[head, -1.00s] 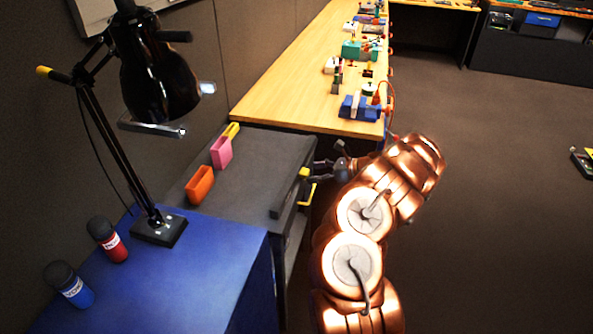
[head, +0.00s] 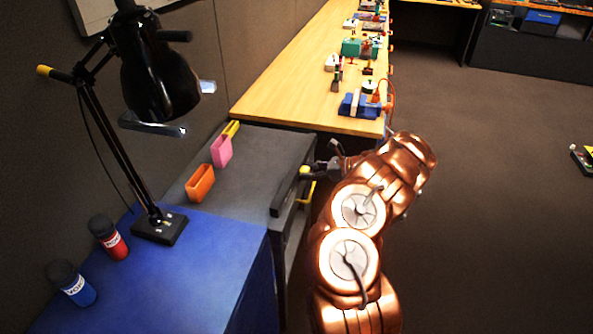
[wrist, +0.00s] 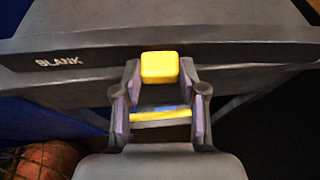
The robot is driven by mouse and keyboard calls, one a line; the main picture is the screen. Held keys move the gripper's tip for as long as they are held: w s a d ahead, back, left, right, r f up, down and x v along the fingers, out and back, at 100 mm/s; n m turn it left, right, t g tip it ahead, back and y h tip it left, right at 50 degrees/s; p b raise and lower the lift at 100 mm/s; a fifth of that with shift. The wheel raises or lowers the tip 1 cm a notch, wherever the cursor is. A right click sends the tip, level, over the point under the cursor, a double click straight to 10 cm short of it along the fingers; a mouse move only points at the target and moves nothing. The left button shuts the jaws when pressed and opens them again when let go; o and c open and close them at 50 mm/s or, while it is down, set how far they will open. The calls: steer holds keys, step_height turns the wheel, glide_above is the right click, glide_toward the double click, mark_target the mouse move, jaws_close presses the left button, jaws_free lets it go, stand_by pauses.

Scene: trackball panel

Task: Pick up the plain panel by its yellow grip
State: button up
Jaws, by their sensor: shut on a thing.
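The plain panel is a dark strip (head: 284,197) along the front edge of the grey cabinet top. In the wrist view the panel (wrist: 225,57) spans the picture and carries the word BLANK at left. Its yellow grip (wrist: 160,67) sits between the fingertips of my gripper (wrist: 159,75), which is shut on it. In the head view my gripper (head: 312,172) reaches the grip from the right, and the fingers largely hide the grip. The panel still lies along the cabinet edge; whether it is lifted at all I cannot tell.
A yellow handle (head: 307,193) is just below the panel; it also shows in the wrist view (wrist: 160,116). Orange (head: 200,184), pink (head: 221,153) and yellow (head: 231,129) holders stand on the cabinet. A black lamp (head: 160,80) rises from the blue bench (head: 190,275).

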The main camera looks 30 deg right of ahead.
jaws_close()
